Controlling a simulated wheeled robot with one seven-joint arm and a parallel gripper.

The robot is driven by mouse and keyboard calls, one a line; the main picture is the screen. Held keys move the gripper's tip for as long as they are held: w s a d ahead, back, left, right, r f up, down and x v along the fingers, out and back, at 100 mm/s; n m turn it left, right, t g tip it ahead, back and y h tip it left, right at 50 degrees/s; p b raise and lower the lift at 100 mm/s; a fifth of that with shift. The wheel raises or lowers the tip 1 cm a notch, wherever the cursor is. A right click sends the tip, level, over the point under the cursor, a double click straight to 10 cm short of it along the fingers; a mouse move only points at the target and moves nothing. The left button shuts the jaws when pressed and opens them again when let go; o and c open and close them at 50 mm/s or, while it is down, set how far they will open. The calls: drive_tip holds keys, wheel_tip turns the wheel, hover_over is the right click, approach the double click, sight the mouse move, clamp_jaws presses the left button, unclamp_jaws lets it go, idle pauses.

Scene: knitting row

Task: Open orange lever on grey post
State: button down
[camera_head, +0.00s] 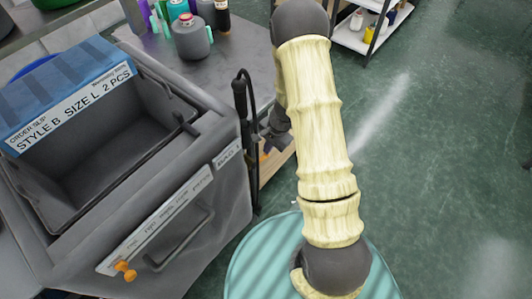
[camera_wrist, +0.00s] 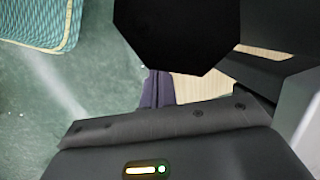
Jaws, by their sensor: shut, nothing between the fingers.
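A small orange piece (camera_head: 265,154) shows low beside my wrist in the head view, partly covered by dark parts. I cannot tell whether it is the lever, and no grey post shows clearly. Another orange fitting (camera_head: 124,270) sits on the front of the grey bin at lower left. My gripper is mostly hidden behind my pale sleeved arm in the head view. In the wrist view my gripper (camera_wrist: 157,89) shows as narrow dark fingers, together and empty, partly hidden by a black octagonal shape. No orange shows in the wrist view.
A grey bin (camera_head: 214,128) with a blue order slip (camera_head: 68,88) stands at left. A grey table (camera_head: 245,58) holds bottles and a grey pot (camera_head: 190,38). A black upright handle (camera_head: 240,95) stands close by my arm. Green floor at right is open.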

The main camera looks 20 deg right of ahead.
sight(264, 157)
drive_tip(key=shift+x, duration=1.55)
drive_tip(key=shift+w, duration=0.1)
